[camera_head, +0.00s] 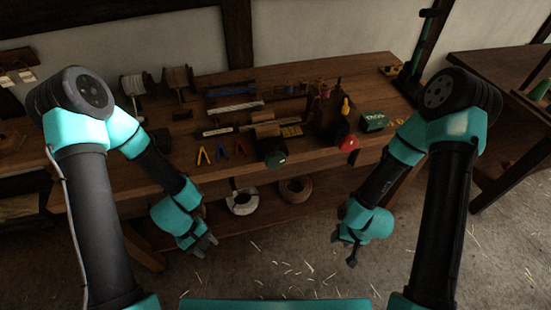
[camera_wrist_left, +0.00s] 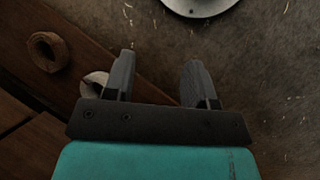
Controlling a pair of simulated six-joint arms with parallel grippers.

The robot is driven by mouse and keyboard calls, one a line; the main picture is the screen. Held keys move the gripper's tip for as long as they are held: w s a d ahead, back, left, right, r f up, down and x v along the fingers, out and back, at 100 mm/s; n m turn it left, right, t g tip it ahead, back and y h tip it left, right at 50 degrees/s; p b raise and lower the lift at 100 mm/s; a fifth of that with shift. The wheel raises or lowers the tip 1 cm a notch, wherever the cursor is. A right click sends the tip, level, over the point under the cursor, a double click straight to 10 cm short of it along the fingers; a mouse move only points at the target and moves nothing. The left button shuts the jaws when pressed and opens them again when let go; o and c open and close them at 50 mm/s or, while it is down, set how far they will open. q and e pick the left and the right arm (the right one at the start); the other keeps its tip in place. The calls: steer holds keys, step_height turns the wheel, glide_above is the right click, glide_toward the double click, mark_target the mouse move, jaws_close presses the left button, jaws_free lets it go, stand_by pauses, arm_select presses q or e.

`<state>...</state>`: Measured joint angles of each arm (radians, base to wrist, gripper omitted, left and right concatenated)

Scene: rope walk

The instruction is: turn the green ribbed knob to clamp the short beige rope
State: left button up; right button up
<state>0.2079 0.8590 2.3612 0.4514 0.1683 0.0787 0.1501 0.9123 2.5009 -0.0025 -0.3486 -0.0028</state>
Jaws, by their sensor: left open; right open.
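The green knob (camera_head: 276,160) sits at the front end of a dark clamp block near the bench's front edge in the head view. Its ribs are too small to make out. A small beige piece (camera_head: 265,130) lies behind it; I cannot tell whether it is the short rope. My left gripper (camera_head: 206,247) is open and empty, low in front of the bench, to the left of and below the knob. Its two fingers are apart in the left wrist view (camera_wrist_left: 158,75). My right gripper (camera_head: 351,262) hangs in front of the bench, to the right of and below the knob, apart from everything.
The wooden bench (camera_head: 180,150) holds a red knob (camera_head: 348,143), a green box (camera_head: 373,121), small coloured clips (camera_head: 222,149) and spools (camera_head: 178,79). Rope coils (camera_head: 296,188) lie on the lower shelf. The floor (camera_head: 290,265) in front is clear except for straw.

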mark_target(276, 159)
arm_select(q)
steer(key=w+d+r+n+t+h, duration=0.2)
steer(key=w+r+n+h, duration=0.2)
steer(key=w+r, duration=0.1)
steer(key=w+d+r+n+t+h, duration=0.2)
steer(key=w+r+n+t+h, duration=0.1)
steer(key=r, duration=0.5)
steer(key=w+d+r+n+t+h, duration=0.2)
steer(key=w+r+n+h, duration=0.3)
steer(key=w+r+n, duration=0.1)
steer(key=shift+w+r, duration=0.4)
steer(key=shift+w, duration=0.45)
steer(key=x, duration=1.7)
steer(key=shift+w+d+r, duration=0.1)
steer(key=shift+d, duration=0.05)
